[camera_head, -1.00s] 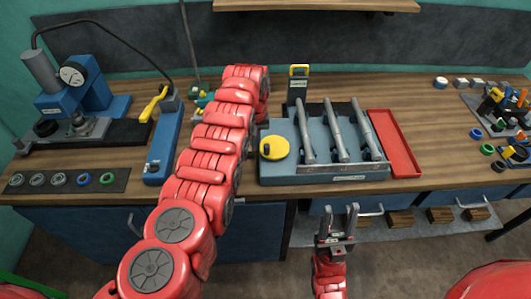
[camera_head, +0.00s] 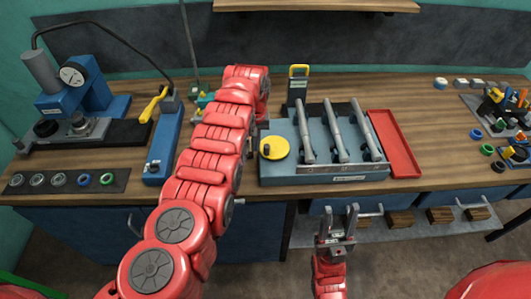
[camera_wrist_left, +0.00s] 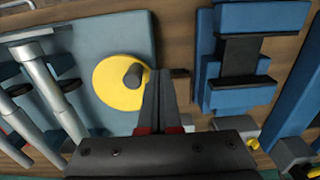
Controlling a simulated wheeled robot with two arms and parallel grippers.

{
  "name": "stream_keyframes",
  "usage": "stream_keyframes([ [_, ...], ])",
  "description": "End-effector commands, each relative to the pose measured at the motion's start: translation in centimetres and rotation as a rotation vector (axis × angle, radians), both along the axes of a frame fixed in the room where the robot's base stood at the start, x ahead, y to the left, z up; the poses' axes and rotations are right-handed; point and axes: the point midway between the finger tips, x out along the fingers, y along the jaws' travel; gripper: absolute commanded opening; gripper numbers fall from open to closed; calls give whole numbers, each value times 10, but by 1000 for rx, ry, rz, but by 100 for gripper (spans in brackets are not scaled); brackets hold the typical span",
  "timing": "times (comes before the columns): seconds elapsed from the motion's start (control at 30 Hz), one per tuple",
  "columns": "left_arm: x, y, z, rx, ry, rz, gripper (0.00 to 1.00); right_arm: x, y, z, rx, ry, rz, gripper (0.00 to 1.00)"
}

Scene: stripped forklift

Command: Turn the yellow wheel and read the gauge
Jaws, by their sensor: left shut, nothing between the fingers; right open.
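The yellow wheel (camera_head: 274,148) with a dark knob lies on the left part of a blue-grey block (camera_head: 340,179) on the bench. In the left wrist view the wheel (camera_wrist_left: 112,84) shows with its knob near my left fingertips. My left gripper (camera_wrist_left: 160,76) is shut and empty, its tips at the wheel's edge beside the knob; I cannot tell whether they touch. In the head view the left gripper is mostly hidden behind my red arm. My right gripper (camera_head: 338,215) is open and empty, low in front of the bench. A round white gauge (camera_head: 73,73) sits on the blue press at the left; its reading is too small to tell.
Several grey handles (camera_head: 338,132) stand on the block right of the wheel. A red tray (camera_head: 395,144) lies beside them. A blue pump with a yellow lever (camera_head: 153,104) stands left of my arm.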

Motion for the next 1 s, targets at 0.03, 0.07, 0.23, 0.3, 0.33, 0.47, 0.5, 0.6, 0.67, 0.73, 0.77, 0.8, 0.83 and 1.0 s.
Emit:
stream_keyframes([
  [0.03, 0, 0, 0, 0, 0, 0, 0, 0, 0, 0, 0, 0, 0, 50],
  [0.07, 0, 0, 0, 0, 0, 0, 0, 0, 0, 0, 0, 0, 0, 50],
  [0.23, 0, 0, 0, 0, 0, 0, 0, 0, 0, 0, 0, 0, 0, 50],
  [0.3, 0, 0, 0, 0, 0, 0, 0, 0, 0, 0, 0, 0, 0, 50],
  [0.33, 0, 0, 0, 0, 0, 0, 0, 0, 0, 0, 0, 0, 0, 50],
  [0.47, 0, 0, 0, 0, 0, 0, 0, 0, 0, 0, 0, 0, 0, 50],
  [0.5, 0, 0, 0, 0, 0, 0, 0, 0, 0, 0, 0, 0, 0, 50],
  [0.6, 0, 0, -2, 0, 0, 0, 0, 0, 0, -2, 0, 0, 0, 50],
  [0.67, 0, 0, -4, 0, 0, 0, 0, 0, 0, -4, 0, 0, 0, 50],
  [0.73, 0, 0, -7, 0, 0, 0, 0, 0, 0, -6, 0, 0, 0, 50],
  [0.77, 0, 0, -8, 0, 0, 0, 0, 0, 0, -8, 0, 0, 0, 50],
  [0.8, 0, 0, -10, 0, 0, 0, 0, 0, 0, -9, 0, 0, 0, 50],
  [0.83, 0, 0, -12, 0, 0, 0, 0, 0, 0, -11, 0, 0, 0, 50],
  [1.0, 0, 0, -19, 0, 0, 0, 0, 0, 0, -17, 0, 0, 0, 50],
])
